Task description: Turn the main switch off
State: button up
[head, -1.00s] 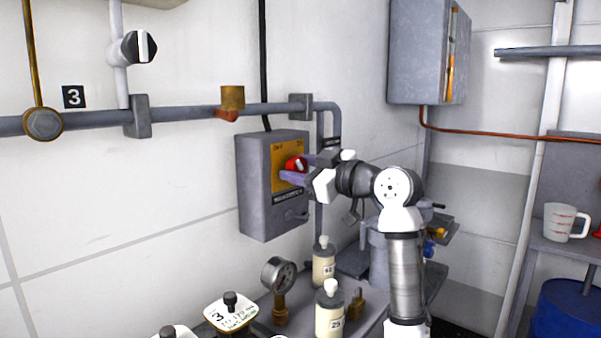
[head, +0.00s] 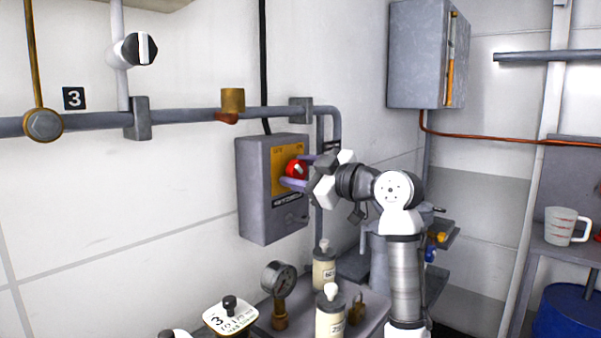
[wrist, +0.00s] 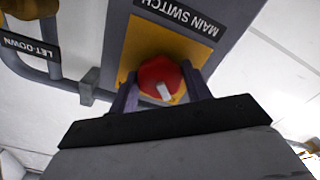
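The main switch is a grey wall box (head: 262,190) with a yellow plate and a red round knob (head: 295,169) bearing a white mark. In the wrist view, the red knob (wrist: 158,76) lies between the two purple fingers of my gripper (wrist: 160,90), which press close on both sides. The white mark points down and slightly right there. The "MAIN SWITCH" label (wrist: 178,14) appears upside down in that view. In the head view my gripper (head: 304,171) reaches the knob from the right; its fingers partly cover the plate.
A grey pipe (head: 190,115) runs along the wall above the box. Below stand a pressure gauge (head: 278,278), cream bottles (head: 330,315) and a tagged valve (head: 230,314). A grey cabinet (head: 418,55) hangs to the right.

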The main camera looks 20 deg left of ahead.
jog(key=o, duration=0.3)
jog(key=shift+o, duration=0.2)
jog(key=b+v, duration=0.2)
jog(key=v, duration=1.1)
jog(key=shift+d+b, duration=0.3)
jog(key=shift+d, duration=0.1)
jog(key=shift+s+d, duration=0.1)
jog(key=shift+s, duration=0.05)
